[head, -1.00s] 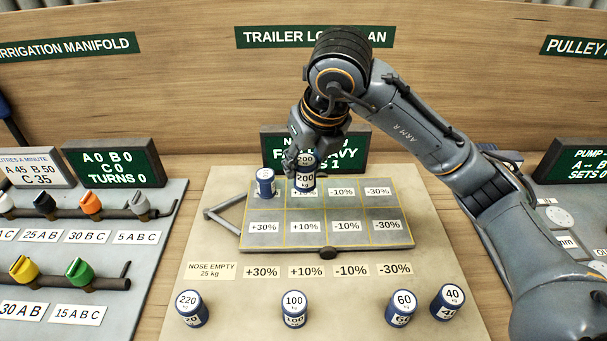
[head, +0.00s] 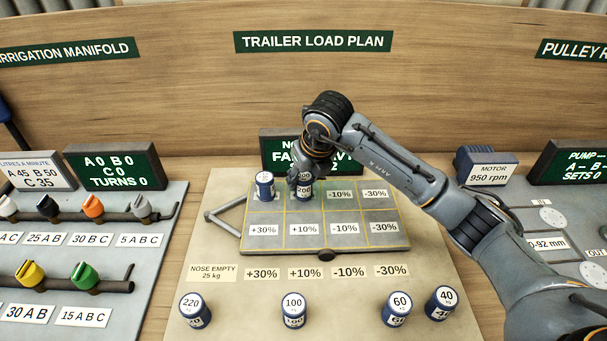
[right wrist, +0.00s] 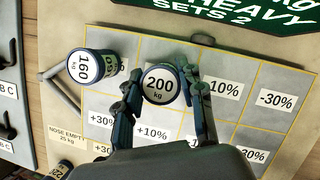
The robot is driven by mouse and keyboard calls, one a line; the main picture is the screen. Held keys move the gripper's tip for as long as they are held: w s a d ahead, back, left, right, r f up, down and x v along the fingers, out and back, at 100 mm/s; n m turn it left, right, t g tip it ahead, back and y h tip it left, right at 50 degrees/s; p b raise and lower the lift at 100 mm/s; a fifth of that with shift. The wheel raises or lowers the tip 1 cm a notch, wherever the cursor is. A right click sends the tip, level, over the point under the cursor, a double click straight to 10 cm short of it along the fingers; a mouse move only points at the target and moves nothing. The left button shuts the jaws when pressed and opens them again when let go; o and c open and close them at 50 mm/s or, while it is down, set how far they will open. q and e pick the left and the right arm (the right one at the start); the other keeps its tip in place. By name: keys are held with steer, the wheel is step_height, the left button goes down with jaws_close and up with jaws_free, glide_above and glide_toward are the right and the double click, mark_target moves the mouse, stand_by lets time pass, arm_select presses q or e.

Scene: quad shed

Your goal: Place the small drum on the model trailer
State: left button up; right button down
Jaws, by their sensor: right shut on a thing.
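A blue and white drum marked 200 (head: 304,192) stands upright in the back +10% cell of the grey model trailer (head: 325,243). My right gripper (head: 303,180) is shut around this drum; the right wrist view shows its fingers on both sides of the 200 drum (right wrist: 160,84). Another drum, marked 160 (right wrist: 84,66), stands in the back cell just to the left; it also shows in the head view (head: 264,185). My left gripper is not in view.
Drums marked 220 (head: 195,310), 100 (head: 294,310), 60 (head: 397,309) and 40 (head: 441,303) stand on the board in front of the trailer. A green sign (head: 275,150) stands behind the trailer. The front row and the right back cells are empty.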

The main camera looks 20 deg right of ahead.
steer(key=c, duration=1.2)
jaws_free()
steer(key=shift+f, duration=0.15)
steer(key=o, duration=0.4)
steer(key=shift+r, duration=0.35)
steer(key=b+v, duration=0.1)
steer(key=v, duration=1)
steer(key=shift+s+r, duration=0.1)
steer(key=shift+r, duration=0.25)
steer(key=shift+d, duration=0.1)
